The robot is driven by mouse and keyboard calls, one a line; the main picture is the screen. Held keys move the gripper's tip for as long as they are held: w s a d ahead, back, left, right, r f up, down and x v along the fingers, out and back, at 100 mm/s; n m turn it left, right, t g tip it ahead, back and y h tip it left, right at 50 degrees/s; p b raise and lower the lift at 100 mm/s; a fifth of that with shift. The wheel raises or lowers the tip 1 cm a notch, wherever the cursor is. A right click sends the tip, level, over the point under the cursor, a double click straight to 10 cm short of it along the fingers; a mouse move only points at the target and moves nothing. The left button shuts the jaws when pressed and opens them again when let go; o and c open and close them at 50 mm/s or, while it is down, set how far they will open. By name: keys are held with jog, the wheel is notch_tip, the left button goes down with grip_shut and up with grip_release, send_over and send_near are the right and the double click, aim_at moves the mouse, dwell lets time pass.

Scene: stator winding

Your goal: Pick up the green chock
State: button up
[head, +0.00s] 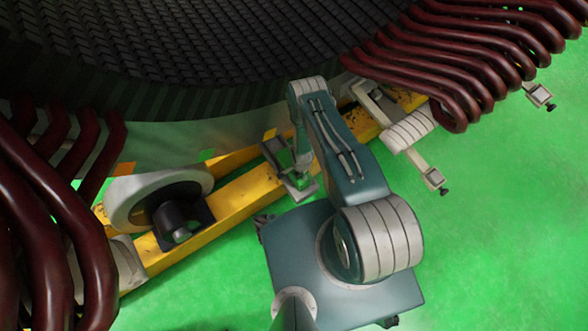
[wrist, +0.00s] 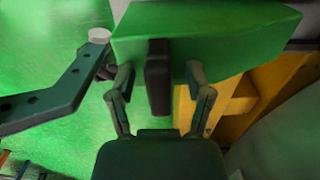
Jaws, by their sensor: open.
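The green chock (wrist: 220,32) is a large green wedge-like block across the top of the wrist view. A dark brown upright bar (wrist: 158,78) shows in front of its face. My gripper (wrist: 160,72) is open, one finger on each side of this bar, with visible gaps. The fingertips are at or near the chock's lower edge; I cannot tell whether they touch it. In the head view my arm reaches down to the yellow beam, and the chock is small and hard to make out beside my gripper.
A yellow beam (head: 235,200) runs under the dark stator (head: 170,45). A pale roller (head: 158,195) sits on it at left. Dark red coils (head: 45,185) hang at left and upper right.

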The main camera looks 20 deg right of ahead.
grip_shut()
jog(key=shift+r, duration=0.1)
